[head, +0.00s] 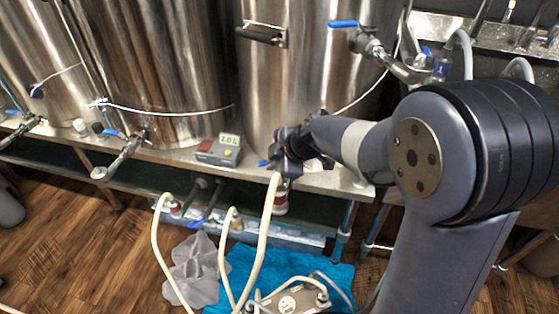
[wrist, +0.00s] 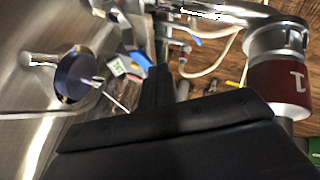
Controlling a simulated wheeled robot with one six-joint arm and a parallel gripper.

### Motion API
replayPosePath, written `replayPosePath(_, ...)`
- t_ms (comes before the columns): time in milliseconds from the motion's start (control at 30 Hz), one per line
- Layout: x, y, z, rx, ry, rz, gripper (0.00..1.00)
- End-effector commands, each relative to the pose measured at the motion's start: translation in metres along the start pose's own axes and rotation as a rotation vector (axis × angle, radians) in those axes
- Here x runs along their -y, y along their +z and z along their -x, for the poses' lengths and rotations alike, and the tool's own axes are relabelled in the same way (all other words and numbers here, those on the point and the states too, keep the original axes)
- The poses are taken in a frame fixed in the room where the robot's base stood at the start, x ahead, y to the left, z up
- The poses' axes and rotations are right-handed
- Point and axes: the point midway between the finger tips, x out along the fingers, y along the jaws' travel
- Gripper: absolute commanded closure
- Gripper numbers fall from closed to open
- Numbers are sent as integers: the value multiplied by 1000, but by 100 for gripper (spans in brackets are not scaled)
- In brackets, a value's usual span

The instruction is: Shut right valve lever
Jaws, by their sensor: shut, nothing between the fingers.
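The right valve is on the big steel tank (head: 295,85), at its foot. The tip of its blue lever (head: 263,163) shows just left of my gripper (head: 286,155), which hides most of the valve. In the wrist view a blue lever end (wrist: 133,73) lies close beside my dark fingers (wrist: 157,88); I cannot tell whether they touch. My gripper is shut with nothing in it. The valve's steel pipe (wrist: 225,10) and a red fitting marked 1 (wrist: 278,85) are at the wrist view's upper right.
A grey control box (head: 219,150) stands on the steel shelf left of my gripper. Pale hoses (head: 265,235) hang below. The middle tank has another blue-levered valve (head: 128,150). A higher valve with a blue lever (head: 343,23) sticks out near my arm. Blue and grey cloths lie on the floor.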

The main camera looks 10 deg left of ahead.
Motion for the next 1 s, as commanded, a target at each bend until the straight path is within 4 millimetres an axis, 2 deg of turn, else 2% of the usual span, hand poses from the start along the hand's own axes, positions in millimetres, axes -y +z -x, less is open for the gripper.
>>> replayPosePath(467,0,-1,-3,6,4,-12,100)
replayPosePath(833,-10,-7,-10,93,87,-169,100)
replayPosePath(1000,-18,-6,-22,105,109,-200,100)
